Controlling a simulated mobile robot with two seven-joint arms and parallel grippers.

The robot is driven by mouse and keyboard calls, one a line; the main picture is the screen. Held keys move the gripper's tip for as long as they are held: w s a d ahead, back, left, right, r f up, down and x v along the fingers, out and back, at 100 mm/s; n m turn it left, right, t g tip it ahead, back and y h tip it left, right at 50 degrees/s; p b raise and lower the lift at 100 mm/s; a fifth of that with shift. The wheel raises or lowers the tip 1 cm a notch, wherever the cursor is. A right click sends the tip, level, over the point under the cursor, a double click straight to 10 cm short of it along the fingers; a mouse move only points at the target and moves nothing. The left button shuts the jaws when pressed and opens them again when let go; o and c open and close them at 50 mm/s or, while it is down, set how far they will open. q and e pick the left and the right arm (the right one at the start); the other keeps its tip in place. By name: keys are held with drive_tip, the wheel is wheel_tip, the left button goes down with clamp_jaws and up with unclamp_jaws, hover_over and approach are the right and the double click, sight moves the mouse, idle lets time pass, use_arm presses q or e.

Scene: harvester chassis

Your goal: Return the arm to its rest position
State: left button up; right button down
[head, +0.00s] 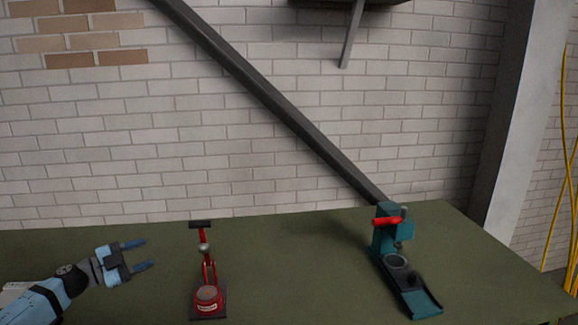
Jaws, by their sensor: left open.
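My left arm comes in from the lower left over the green table. My left gripper (142,256) is open, its two blue fingers pointing right with nothing between them. It is to the left of a red device (208,294) with a black base and an upright lever, and apart from it. My right arm and right gripper are out of view.
A teal press-like tool (387,238) with a red handle stands at the table's right. The green table (300,270) is clear between the two tools. A white brick wall (250,150) with a slanted dark beam (270,98) is behind. Yellow cables (557,190) hang at the right.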

use_arm(q)
drive_tip(key=s+d+f+n+t+y, duration=0.3)
drive_tip(key=s+d+f+n+y, duration=0.8)
drive_tip(key=s+n+y, duration=0.15)
drive_tip(key=s+d+f+n+g, duration=0.2)
drive_tip(key=s+g, duration=0.4)
drive_tip(key=s, duration=0.9)
drive_tip(key=s+d+f+n+g, duration=0.25)
drive_tip(key=s+g, duration=0.35)
drive_tip(key=s, duration=0.9)
drive_tip(key=w+d+f+m+t+h+p, duration=0.1)
drive_tip(key=w+d+f+t+h+p, duration=0.1)
drive_tip(key=w+d+f+t, duration=0.4)
wheel_tip(320, 180, down, 4)
drive_tip(key=shift+d+r+m+t+p, duration=0.2)
drive_tip(key=shift+d+m+t+p, duration=0.3)
drive_tip(key=shift+p, duration=0.4)
drive_tip(key=shift+h, duration=0.25)
drive_tip(key=shift+c, duration=0.6)
drive_tip(key=shift+a, duration=0.1)
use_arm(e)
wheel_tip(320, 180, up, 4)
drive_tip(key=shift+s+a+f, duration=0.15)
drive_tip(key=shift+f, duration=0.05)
